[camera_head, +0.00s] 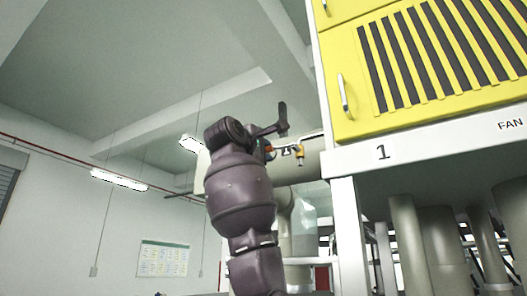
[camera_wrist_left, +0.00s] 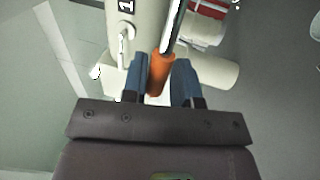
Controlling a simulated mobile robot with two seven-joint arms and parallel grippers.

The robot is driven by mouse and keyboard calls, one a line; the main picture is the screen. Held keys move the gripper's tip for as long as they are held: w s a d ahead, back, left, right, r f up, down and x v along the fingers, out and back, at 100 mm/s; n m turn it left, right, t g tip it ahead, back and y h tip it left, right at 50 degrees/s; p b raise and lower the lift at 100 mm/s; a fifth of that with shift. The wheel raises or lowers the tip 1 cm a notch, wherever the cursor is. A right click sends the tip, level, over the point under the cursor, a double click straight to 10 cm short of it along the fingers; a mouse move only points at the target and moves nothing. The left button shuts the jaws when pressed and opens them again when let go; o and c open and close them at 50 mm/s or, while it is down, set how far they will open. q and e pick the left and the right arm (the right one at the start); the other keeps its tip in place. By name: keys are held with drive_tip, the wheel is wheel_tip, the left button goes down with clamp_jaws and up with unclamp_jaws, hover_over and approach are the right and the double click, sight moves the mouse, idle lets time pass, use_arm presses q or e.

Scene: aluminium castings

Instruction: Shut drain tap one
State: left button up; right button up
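My left gripper (camera_head: 267,151) is raised beside a thick pale pipe in the head view, its fingers small and mostly hidden behind my wrist. In the left wrist view the two blue fingers of the left gripper (camera_wrist_left: 164,82) stand apart. An orange handle end (camera_wrist_left: 159,74) with a shiny metal lever (camera_wrist_left: 172,28) lies between them; there is a pale gap beside it, and firm contact cannot be made out. The pale body behind carries a "1" label (camera_wrist_left: 126,5). In the head view a small brass-coloured tap fitting (camera_head: 299,151) shows just right of the fingers. My right gripper is out of view.
A yellow cabinet (camera_head: 352,122) with black slats stands at the right on a white frame marked 1 and FAN. Grey vertical pipes (camera_head: 410,240) stand below it. A white post (camera_head: 349,235) is close right of my arm. Open room lies to the left.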

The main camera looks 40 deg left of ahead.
use_arm(q)
drive_tip(key=shift+o, duration=1.1)
drive_tip(key=shift+s, duration=0.15)
drive_tip(key=b+v, duration=0.1)
drive_tip(key=v, duration=0.9)
drive_tip(key=shift+s+b, duration=0.25)
drive_tip(key=shift+b, duration=0.1)
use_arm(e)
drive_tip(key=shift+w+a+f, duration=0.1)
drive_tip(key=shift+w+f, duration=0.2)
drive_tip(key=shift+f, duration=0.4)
use_arm(q)
drive_tip(key=shift+d+f, duration=0.1)
drive_tip(key=shift+d, duration=0.05)
